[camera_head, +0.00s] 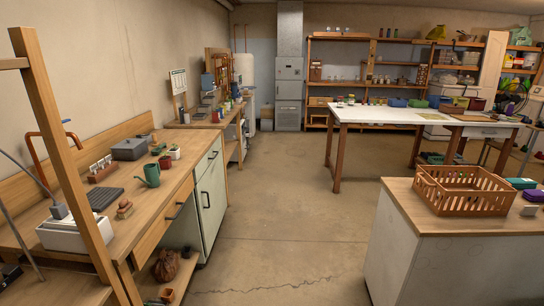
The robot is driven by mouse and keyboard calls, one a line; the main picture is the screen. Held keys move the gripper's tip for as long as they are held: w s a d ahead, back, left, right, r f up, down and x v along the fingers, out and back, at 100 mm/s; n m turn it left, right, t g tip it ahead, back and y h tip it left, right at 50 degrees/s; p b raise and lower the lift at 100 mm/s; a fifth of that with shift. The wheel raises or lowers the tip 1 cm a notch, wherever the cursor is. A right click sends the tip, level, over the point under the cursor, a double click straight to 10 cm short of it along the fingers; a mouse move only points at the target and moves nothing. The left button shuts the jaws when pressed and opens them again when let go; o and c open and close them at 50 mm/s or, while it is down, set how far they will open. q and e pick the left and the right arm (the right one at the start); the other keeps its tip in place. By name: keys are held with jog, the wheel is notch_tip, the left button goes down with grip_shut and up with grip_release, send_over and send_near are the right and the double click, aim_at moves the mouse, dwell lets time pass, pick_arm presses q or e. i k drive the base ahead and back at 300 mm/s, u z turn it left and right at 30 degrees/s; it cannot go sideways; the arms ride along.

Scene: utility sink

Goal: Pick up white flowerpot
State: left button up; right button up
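A small white pot (175,153) with something green at its top stands on the left wooden counter (181,182), near the counter's right edge. It looks like the white flowerpot, but it is small and far off. A reddish pot (165,162) stands just in front of it, and a green watering can (151,175) is nearer still. Neither of my grippers shows in this view.
A wooden post (62,140) rises at the near left. A white sink-like box (75,229) and a grey box (129,149) are on the counter. An orange crate (462,205) sits on the right cabinet. The concrete floor (275,215) between is clear.

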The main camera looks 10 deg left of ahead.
aim_at(175, 154)
jog(key=i, duration=6.2)
jog(key=u, duration=3.05)
